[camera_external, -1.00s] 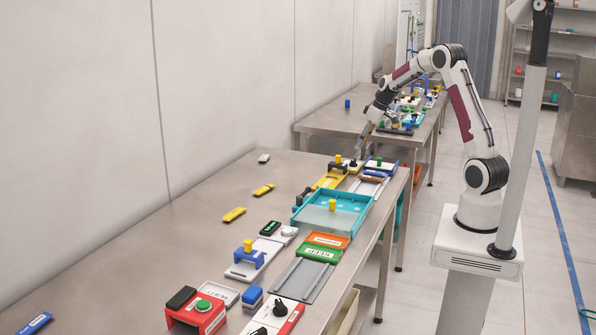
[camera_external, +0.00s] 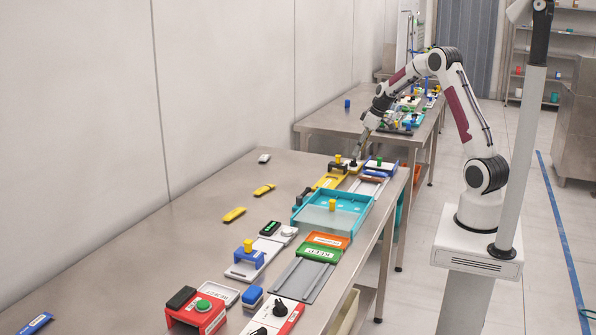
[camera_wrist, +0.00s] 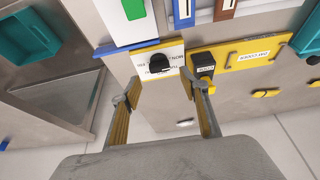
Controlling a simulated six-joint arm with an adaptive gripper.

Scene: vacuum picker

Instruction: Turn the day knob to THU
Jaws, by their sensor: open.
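The day knob (camera_wrist: 160,63) is a black round knob on a white plate (camera_wrist: 147,56) with small dark lettering around it. In the wrist view it sits just beyond and between my fingertips; the lettering is too small to read fully, so I cannot tell which day it points at. My gripper (camera_wrist: 160,80) is open, one finger on each side of the knob, with no contact visible. In the external view my gripper (camera_external: 356,156) points down at the far end of the near table, over the knob's plate, which it partly hides.
A teal tray (camera_external: 299,218) stands nearer on the table.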

